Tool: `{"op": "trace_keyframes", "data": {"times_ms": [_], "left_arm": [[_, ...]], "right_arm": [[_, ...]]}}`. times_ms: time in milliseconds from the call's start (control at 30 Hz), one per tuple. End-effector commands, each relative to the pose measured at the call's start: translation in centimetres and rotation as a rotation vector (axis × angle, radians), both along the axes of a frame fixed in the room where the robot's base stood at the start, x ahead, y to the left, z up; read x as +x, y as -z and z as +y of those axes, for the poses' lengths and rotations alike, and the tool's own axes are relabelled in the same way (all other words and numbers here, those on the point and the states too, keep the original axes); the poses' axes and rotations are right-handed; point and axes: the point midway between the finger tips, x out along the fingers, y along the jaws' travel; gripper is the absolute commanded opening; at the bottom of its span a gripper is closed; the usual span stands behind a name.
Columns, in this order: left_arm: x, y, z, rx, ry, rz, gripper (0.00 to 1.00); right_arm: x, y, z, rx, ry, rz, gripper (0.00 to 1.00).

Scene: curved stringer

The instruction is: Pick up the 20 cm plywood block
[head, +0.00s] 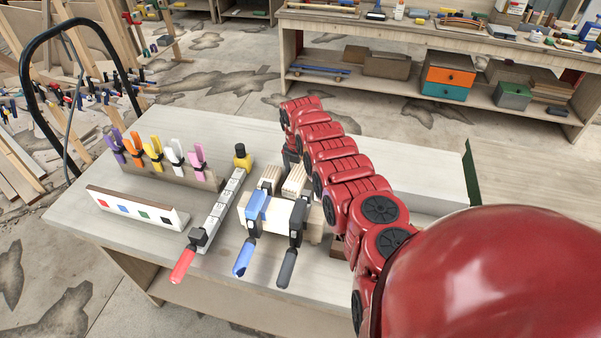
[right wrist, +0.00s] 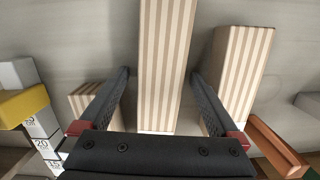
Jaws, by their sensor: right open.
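Three striped plywood blocks show in the right wrist view: a short one (right wrist: 88,100) at the left, a long one (right wrist: 167,60) in the middle and another (right wrist: 240,70) at the right. No length mark is readable on them, so I cannot tell which is the 20 cm one. My right gripper (right wrist: 160,75) is open, with its fingers on either side of the middle block and gaps showing. In the head view striped blocks (head: 296,178) show behind the clamps; my red right arm hides part of this area. My left gripper is not in view.
A blue-handled clamp (head: 243,258) and a black-handled clamp (head: 288,268) stand in front of the blocks. A long marked bar clamp (head: 222,205) lies to their left. Several coloured clamps (head: 160,152) sit on a rack. The table's left front (head: 100,228) is clear.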

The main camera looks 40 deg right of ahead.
Motion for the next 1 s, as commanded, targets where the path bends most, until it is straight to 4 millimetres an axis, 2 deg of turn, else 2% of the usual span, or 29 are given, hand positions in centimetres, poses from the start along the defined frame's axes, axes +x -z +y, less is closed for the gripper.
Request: {"op": "trace_keyframes", "data": {"times_ms": [267, 800, 1000], "left_arm": [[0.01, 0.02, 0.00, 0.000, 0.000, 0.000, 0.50], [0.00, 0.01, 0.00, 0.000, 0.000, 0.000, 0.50], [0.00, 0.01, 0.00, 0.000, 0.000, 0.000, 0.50]], "right_arm": [[0.00, 0.12, 0.03, 0.000, -0.001, 0.000, 0.96], [0.00, 0.11, 0.02, 0.001, -0.001, 0.001, 0.00], [0.00, 0.10, 0.02, 0.000, -0.001, 0.000, 0.00]]}}
